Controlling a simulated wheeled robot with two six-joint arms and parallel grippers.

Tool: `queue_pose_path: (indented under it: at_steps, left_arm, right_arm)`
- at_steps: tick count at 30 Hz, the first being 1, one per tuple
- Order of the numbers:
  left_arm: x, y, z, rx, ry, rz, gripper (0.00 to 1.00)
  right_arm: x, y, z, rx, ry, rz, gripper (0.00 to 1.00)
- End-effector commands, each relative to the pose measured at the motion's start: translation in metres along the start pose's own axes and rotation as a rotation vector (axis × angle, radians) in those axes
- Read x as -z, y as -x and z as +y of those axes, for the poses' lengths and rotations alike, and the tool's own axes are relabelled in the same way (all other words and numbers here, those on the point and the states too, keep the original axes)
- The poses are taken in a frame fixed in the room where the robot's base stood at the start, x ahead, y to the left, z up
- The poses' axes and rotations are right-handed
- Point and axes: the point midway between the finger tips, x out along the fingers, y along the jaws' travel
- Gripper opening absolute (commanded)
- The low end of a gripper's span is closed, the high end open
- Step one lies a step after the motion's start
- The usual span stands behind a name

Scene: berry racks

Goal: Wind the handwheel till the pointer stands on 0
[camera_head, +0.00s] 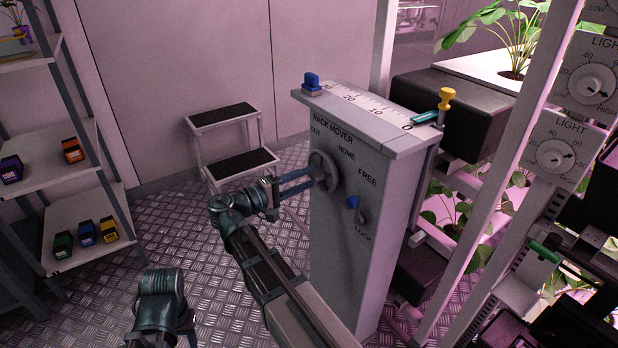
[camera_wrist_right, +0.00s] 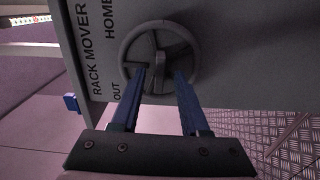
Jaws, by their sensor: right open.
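The grey handwheel (camera_head: 333,163) is on the front of the grey rack mover box (camera_head: 345,225), with OUT and HOME lettered above it. My right gripper (camera_head: 312,178) is at the wheel. In the wrist view the open blue fingers (camera_wrist_right: 165,78) reach over the wheel's rim (camera_wrist_right: 128,48), one each side of its raised grip bar (camera_wrist_right: 158,70); contact is unclear. A scale (camera_head: 367,104) from 30 to 0 runs along the box top. A teal piece (camera_head: 425,117), seemingly the pointer, lies near the 0; its exact reading is unclear.
A blue lever (camera_head: 352,202) sits between FREE and LOCK. A step stool (camera_head: 234,146) stands behind. Shelves (camera_head: 62,195) are left and plant racks (camera_head: 483,185) right.

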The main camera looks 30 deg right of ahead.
Motion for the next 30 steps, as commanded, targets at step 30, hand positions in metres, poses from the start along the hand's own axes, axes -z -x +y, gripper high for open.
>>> queue_pose_path:
  at_steps: [30]
  left_arm:
    - [0.0,0.0,0.0,0.0,0.0,0.0,0.5]
  right_arm:
    - [0.0,0.119,0.0,0.001,0.0,0.0,0.45]
